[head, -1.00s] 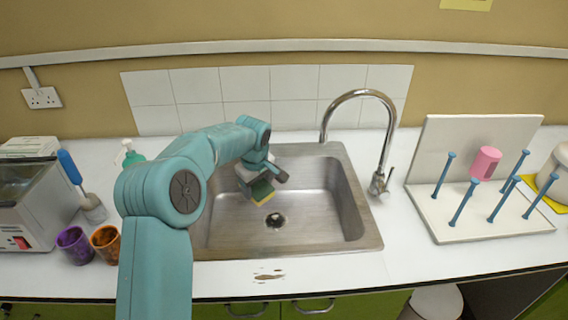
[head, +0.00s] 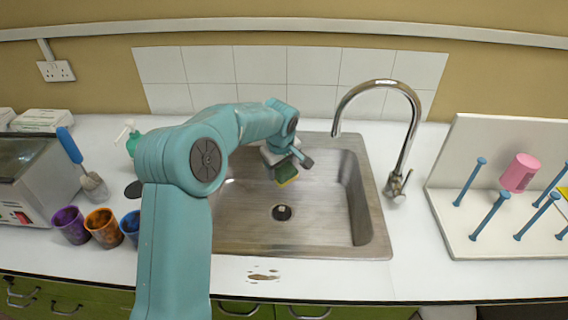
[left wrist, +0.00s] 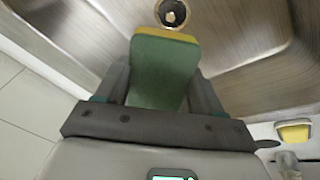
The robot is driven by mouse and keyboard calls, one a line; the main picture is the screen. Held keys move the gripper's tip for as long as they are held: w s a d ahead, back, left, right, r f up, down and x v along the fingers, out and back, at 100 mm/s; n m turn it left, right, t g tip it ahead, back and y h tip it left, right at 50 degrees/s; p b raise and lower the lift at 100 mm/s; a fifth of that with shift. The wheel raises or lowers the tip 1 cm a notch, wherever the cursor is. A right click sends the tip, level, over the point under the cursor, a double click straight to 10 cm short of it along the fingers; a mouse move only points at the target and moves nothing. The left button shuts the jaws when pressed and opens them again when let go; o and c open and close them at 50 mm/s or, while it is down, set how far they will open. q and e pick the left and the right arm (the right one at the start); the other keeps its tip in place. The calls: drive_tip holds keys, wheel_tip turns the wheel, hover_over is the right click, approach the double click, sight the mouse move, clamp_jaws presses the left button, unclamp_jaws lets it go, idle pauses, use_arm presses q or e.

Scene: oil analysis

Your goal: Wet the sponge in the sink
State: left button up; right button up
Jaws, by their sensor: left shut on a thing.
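The sponge (head: 286,172) is green with a yellow layer. My left gripper (head: 284,163) is shut on it and holds it over the back part of the steel sink (head: 240,232), behind the drain (head: 282,212). In the left wrist view the sponge (left wrist: 160,72) sits between both fingers of the gripper (left wrist: 157,88), with its yellow edge towards the drain (left wrist: 171,12). The chrome tap (head: 409,125) arches over the sink's right side, its spout to the right of the sponge. No water stream shows. My right gripper is out of view.
Purple (head: 70,226), orange (head: 104,229) and blue (head: 131,226) cups stand left of the sink. A green bottle (head: 134,142) is behind them. A white peg rack (head: 480,235) with a pink cup (head: 519,172) stands at right. A brown stain (head: 263,276) marks the front counter.

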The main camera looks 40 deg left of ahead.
use_arm(q)
drive_tip(key=shift+s+d+f+b, duration=0.1)
drive_tip(key=shift+s+f+b, duration=0.2)
drive_tip(key=shift+f, duration=0.2)
drive_tip(key=f+b, duration=0.5)
drive_tip(key=f, duration=0.1)
drive_tip(key=f+b, duration=0.5)
drive_tip(key=f, duration=0.1)
drive_tip(key=f+b, duration=0.5)
drive_tip(key=f, duration=0.1)
drive_tip(key=shift+w, duration=0.25)
drive_tip(key=shift+r+p, duration=6.4)
drive_tip(key=shift+r, duration=3.1)
